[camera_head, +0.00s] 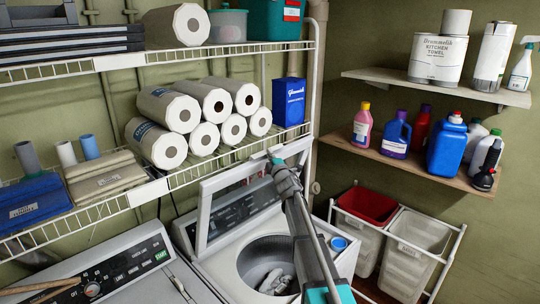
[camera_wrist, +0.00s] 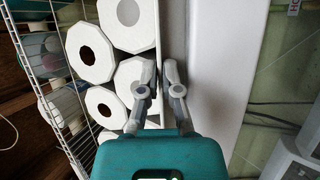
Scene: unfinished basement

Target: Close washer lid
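The washer (camera_head: 213,268) stands at the lower middle of the head view. Greyish laundry lies in the tub (camera_head: 262,252). My gripper (camera_head: 276,158) is at the lid's upper edge, right of its middle, and my arm crosses the tub's right side. In the wrist view the gripper (camera_wrist: 159,72) has its two fingers apart, beside or over the near edge of a pale panel, likely the lid (camera_wrist: 220,60). I cannot tell whether they touch it.
A wire shelf with paper rolls (camera_head: 203,105) and a blue box (camera_head: 289,101) hangs close behind the lid. Another machine (camera_head: 120,270) stands at left. Bottles (camera_head: 446,145) fill a wooden shelf at right, above bins (camera_head: 405,262). A blue-topped cup (camera_head: 339,244) sits on the washer's right side.

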